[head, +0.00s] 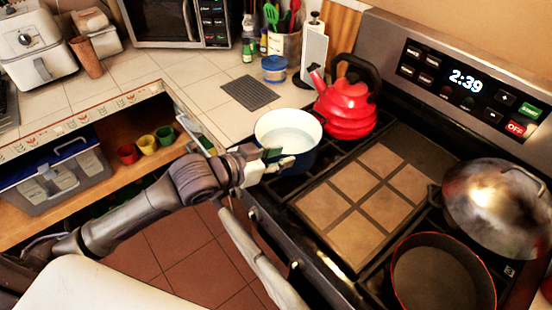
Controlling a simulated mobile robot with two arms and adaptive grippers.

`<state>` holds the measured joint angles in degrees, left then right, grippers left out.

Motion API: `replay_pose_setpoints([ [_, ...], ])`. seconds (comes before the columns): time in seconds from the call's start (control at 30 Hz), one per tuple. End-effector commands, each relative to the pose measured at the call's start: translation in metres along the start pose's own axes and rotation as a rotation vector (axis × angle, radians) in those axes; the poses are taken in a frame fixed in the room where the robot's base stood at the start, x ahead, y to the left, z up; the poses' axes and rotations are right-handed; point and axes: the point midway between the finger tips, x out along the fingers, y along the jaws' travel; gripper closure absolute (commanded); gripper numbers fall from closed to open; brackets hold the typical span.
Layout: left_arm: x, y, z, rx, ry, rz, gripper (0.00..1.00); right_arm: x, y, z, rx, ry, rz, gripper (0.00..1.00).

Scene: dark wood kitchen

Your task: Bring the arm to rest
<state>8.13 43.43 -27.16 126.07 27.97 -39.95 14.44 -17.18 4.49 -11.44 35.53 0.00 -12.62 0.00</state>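My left arm comes in from the left. Its gripper (276,162) is at the near side of a white pot with a dark blue outside (304,158) on the stove's back-left area. The gripper overlaps the pot's near wall in the picture, and I cannot tell whether it touches it. The fingers are small and partly blend with the pot, so their opening is unclear. My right gripper is not in view.
A red kettle (345,108) stands behind the pot. A tiled griddle area (365,200) fills the stove's middle. A dark pan (440,280) and a metal wok or lid (497,205) are at the right.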

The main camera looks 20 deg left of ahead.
Motion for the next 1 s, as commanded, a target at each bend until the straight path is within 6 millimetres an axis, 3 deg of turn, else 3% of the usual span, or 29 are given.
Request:
replay_pose_setpoints([
  [0.2,-0.011,0.001,0.000,0.000,-0.001,0.001,0.69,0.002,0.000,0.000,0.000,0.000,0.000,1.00],
  [0.7,-0.010,0.004,0.004,-0.006,-0.011,-0.002,0.69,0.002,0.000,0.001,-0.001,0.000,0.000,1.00],
  [0.77,-0.011,0.010,0.016,-0.015,-0.040,-0.011,0.69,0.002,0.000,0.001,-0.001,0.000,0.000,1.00],
  [0.83,-0.015,0.022,0.039,-0.040,-0.105,-0.035,0.69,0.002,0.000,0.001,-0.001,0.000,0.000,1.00],
  [1.0,-0.050,0.047,0.116,-0.130,-0.358,-0.143,0.69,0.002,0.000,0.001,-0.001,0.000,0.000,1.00],
])
